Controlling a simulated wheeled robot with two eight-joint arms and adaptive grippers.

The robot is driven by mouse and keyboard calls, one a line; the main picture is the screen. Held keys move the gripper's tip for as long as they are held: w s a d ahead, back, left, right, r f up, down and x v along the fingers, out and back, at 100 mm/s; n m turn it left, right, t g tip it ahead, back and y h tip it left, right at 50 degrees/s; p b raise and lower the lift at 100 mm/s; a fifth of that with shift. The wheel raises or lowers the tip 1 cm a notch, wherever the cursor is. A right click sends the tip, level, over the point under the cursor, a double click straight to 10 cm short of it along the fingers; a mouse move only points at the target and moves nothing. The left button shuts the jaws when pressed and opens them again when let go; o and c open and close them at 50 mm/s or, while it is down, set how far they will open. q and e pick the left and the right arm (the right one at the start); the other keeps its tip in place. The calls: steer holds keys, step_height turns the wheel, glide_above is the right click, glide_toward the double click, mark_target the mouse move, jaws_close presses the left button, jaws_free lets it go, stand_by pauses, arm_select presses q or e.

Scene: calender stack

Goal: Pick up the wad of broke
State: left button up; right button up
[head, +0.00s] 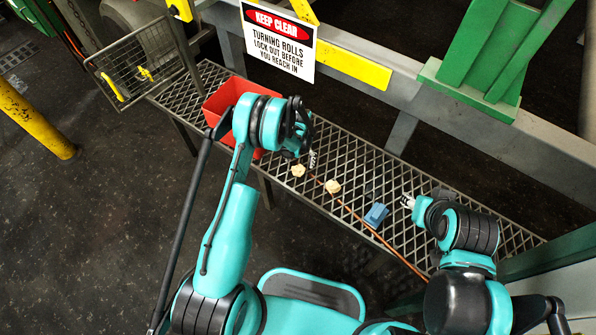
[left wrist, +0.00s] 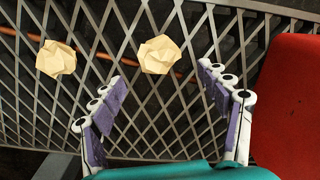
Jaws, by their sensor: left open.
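Two crumpled cream wads of broke lie on the metal grating, one nearer the red bin (head: 298,170) and one farther along (head: 332,186). In the left wrist view, the nearer wad (left wrist: 160,54) is ahead of the fingers, just left of the middle of the gap, and the other wad (left wrist: 56,59) lies farther left. My left gripper (head: 312,158) is open and empty over the grating, close to the nearer wad; its spread purple-padded fingers (left wrist: 168,112) touch neither wad. My right gripper (head: 406,202) is over the grating farther right; its finger opening is unclear.
A red bin (head: 222,103) stands on the grating (head: 395,180), partly behind my left arm. A blue block (head: 377,214) lies near my right gripper. A thin copper-coloured rod (head: 360,220) runs beside the wads. A warning sign (head: 279,40) hangs above the back edge.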

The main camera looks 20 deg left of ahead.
mark_target(299, 165)
arm_select(q)
step_height(299, 165, down, 5)
steer(key=shift+a+b, duration=0.15)
steer(key=shift+b, duration=1.1)
steer(key=shift+r, duration=0.1)
steer(key=shift+c, duration=0.3)
steer(key=c, duration=1)
steer(key=shift+r, duration=0.1)
step_height(299, 165, up, 5)
steer(key=p, duration=0.2)
steer(key=shift+p, duration=0.4)
steer(key=s+d+r+p, duration=0.1)
steer(key=d+r, duration=0.1)
steer(key=d, duration=0.1)
steer(key=s+d+r+p, duration=0.1)
steer(key=d+r, duration=0.1)
steer(key=d, duration=0.2)
steer(key=d+r+p, duration=0.1)
steer(key=d, duration=0.3)
steer(key=shift+s+d+r, duration=0.15)
steer(key=shift+s+r, duration=0.25)
